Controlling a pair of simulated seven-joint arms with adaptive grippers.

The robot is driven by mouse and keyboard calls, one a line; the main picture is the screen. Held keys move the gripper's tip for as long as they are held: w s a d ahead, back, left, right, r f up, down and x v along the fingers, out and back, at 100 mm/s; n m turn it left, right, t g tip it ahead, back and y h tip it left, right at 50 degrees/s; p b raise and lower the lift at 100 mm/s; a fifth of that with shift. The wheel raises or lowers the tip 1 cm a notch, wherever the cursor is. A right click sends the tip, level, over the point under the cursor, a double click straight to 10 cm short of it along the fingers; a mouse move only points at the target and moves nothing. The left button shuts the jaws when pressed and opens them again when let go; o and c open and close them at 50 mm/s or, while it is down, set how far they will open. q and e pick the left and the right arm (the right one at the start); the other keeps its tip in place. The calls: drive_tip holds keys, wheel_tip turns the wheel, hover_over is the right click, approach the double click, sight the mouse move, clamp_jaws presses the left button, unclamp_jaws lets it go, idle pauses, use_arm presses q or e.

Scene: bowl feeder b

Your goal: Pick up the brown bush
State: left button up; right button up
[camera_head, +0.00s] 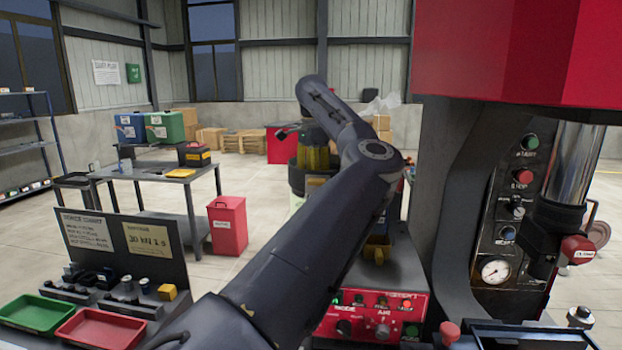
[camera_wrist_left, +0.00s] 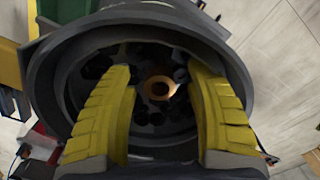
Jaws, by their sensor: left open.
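The brown bush (camera_wrist_left: 152,88) is a small copper-brown ring with a dark hole, inside the dark round feeder bowl (camera_wrist_left: 240,75) in the left wrist view. Several black round parts (camera_wrist_left: 97,66) lie around it. My left gripper (camera_wrist_left: 161,78) has two yellow ribbed fingers, spread apart, one on each side of the bush in the picture, with nothing held. Its height above the bush is hard to judge. In the head view my left gripper (camera_head: 315,158) points down at the bowl (camera_head: 296,178), and the bush is hidden there. My right gripper is not in view.
A red control box (camera_head: 372,305) stands in front of the feeder. A large press with a gauge (camera_head: 494,271) is close on the right. Green (camera_head: 37,314) and red trays (camera_head: 100,328) lie at the left front. A red bin (camera_head: 228,225) stands behind.

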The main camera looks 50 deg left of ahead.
use_arm(q)
drive_tip(key=shift+c, duration=0.2)
clamp_jaws()
drive_tip(key=shift+r, duration=0.2)
